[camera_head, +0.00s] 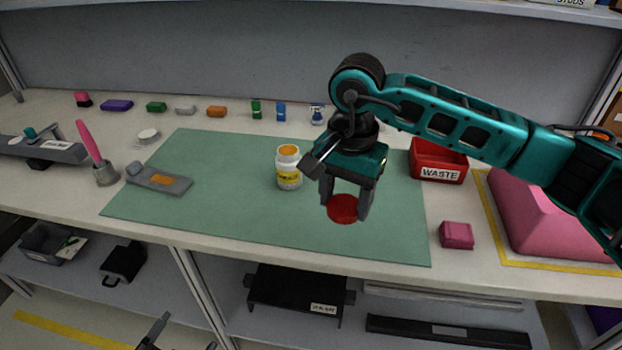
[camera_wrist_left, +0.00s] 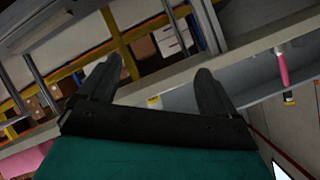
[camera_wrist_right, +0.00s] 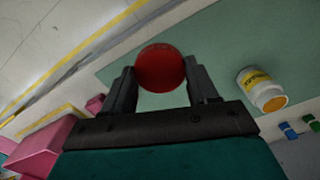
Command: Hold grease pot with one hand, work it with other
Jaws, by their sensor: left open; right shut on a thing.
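The grease pot (camera_head: 288,172) is a white jar with a yellow label, standing upright and uncovered on the green mat, with orange grease at its mouth. It also shows in the right wrist view (camera_wrist_right: 262,90). My right gripper (camera_head: 344,203) is shut on a round red lid (camera_head: 342,209), held to the right of the pot and apart from it. The lid shows between the fingers in the right wrist view (camera_wrist_right: 160,68). My left gripper (camera_wrist_left: 157,82) is open and empty, low in front of the bench; only its dark tips show at the bottom of the head view.
A pink-handled tool (camera_head: 88,139) stands in a grey cup (camera_head: 105,173) at left, beside a grey plate (camera_head: 172,184). A red WASTE bin (camera_head: 440,174), a pink block (camera_head: 456,235) and a large pink form (camera_head: 545,225) are at right. The mat (camera_head: 220,215) is mostly clear.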

